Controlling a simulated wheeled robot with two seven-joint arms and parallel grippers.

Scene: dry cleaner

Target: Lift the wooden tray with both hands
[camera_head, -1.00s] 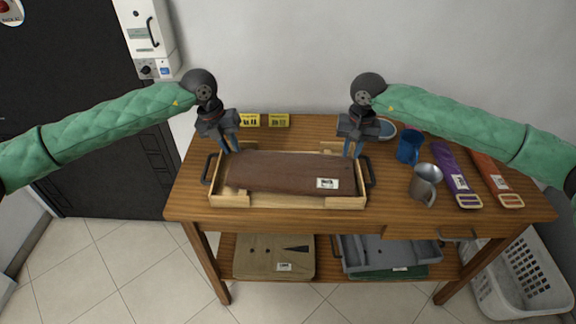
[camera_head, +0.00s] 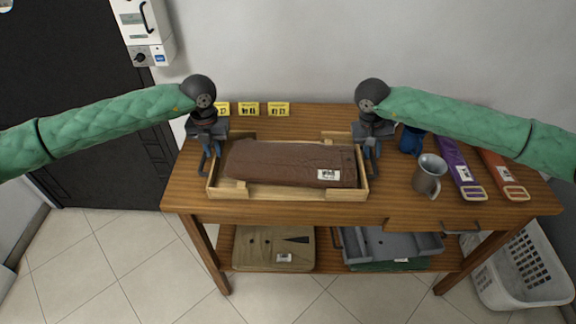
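The wooden tray (camera_head: 285,193) is a light, shallow frame on the table, with a dark brown folded item (camera_head: 285,163) bearing a white label in it. The tray looks level and appears to rest on the tabletop. My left gripper (camera_head: 207,166) is at the tray's left end, at its dark handle. My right gripper (camera_head: 371,164) is at the right end, at the other dark handle. The fingers overlap the handles in the picture, so I cannot see whether they are closed on them.
Yellow cards (camera_head: 249,109) stand behind the tray. A blue cup (camera_head: 410,140), metal mug (camera_head: 429,175), purple belt (camera_head: 460,168) and orange belt (camera_head: 502,174) lie to the right. A lower shelf holds a beige item (camera_head: 265,247) and a grey bin (camera_head: 385,243). A white basket (camera_head: 525,275) stands on the floor.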

